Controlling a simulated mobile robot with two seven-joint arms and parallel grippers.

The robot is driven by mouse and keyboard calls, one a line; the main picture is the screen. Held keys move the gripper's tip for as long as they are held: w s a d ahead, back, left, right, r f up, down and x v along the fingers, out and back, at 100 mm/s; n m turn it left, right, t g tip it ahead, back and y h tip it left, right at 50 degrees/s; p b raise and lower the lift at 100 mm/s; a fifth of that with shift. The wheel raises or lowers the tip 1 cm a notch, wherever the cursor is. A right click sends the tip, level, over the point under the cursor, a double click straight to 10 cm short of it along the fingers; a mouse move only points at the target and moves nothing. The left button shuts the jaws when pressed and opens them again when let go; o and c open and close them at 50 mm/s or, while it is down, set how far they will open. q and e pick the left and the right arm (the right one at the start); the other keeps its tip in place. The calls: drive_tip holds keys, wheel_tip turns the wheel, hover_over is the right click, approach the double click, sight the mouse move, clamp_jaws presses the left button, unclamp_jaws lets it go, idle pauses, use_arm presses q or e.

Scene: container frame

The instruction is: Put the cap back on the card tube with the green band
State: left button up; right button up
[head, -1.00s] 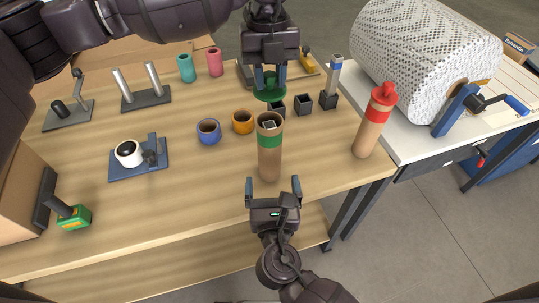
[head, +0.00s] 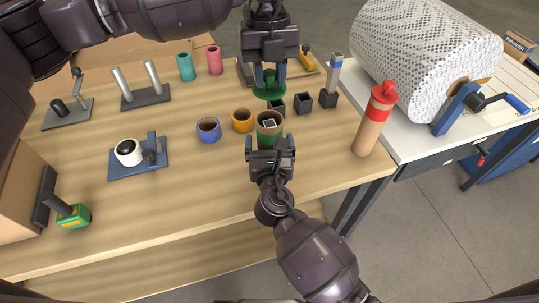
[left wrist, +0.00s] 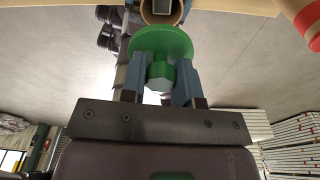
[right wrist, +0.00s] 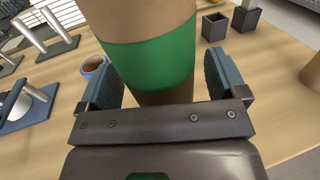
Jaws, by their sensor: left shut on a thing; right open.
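The card tube with the green band (head: 268,134) stands upright on the table, its open top showing something pale inside. It fills the right wrist view (right wrist: 150,60), between the open fingers of my right gripper (head: 270,145); I cannot tell whether they touch it. My left gripper (head: 270,80) is shut on the green cap (head: 269,92), holding it by its knob above and behind the tube in the head view. The cap's round disc also shows in the left wrist view (left wrist: 160,42), with the tube's mouth beyond it.
A tube with a red cap and band (head: 374,120) stands to the right. A blue cup (head: 208,130) and an orange cup (head: 243,120) are left of the green-band tube. Small dark boxes (head: 303,103) stand behind it to the right.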

drive_tip(key=shift+w, duration=0.25)
drive_tip(key=c, duration=1.4)
use_arm(q)
drive_tip(key=shift+f, duration=2.5)
use_arm(e)
drive_tip(key=shift+o, duration=0.2)
use_arm(q)
drive_tip(key=shift+f, duration=0.9)
drive_tip(key=shift+f, duration=0.65)
drive_tip(key=o, duration=1)
drive_tip(key=shift+c, duration=0.2)
